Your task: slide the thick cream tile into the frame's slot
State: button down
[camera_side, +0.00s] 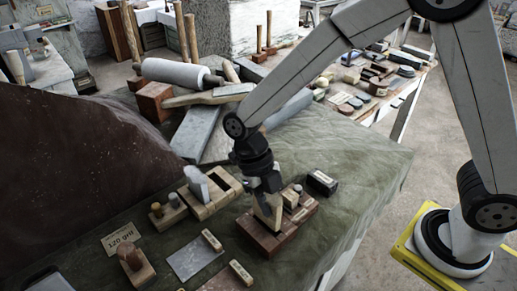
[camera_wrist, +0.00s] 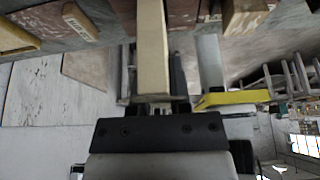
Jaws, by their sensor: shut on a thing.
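My gripper (camera_side: 264,184) points down and is shut on the thick cream tile (camera_side: 269,210), which hangs upright below the fingers. In the wrist view the tile (camera_wrist: 153,45) runs away from between the dark fingers of the gripper (camera_wrist: 153,78). The tile's lower end is at a red-brown wooden block (camera_side: 262,239), which looks like the frame. I cannot tell whether the tile is in a slot or just in front of or above it. A small pale piece (camera_side: 290,199) stands on the same block, right of the tile.
A light wooden holder (camera_side: 222,193) with an upright grey slab (camera_side: 197,183) stands to the left. A black box (camera_side: 322,182) is close on the right. Flat sanding pieces (camera_side: 195,257) lie in front. The green cloth (camera_side: 345,160) is clear farther right.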

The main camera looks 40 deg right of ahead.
jog(key=shift+f, duration=1.7)
jog(key=shift+c, duration=2.4)
grip_release()
jog(key=shift+r, duration=0.1)
jog(key=shift+r, duration=1.9)
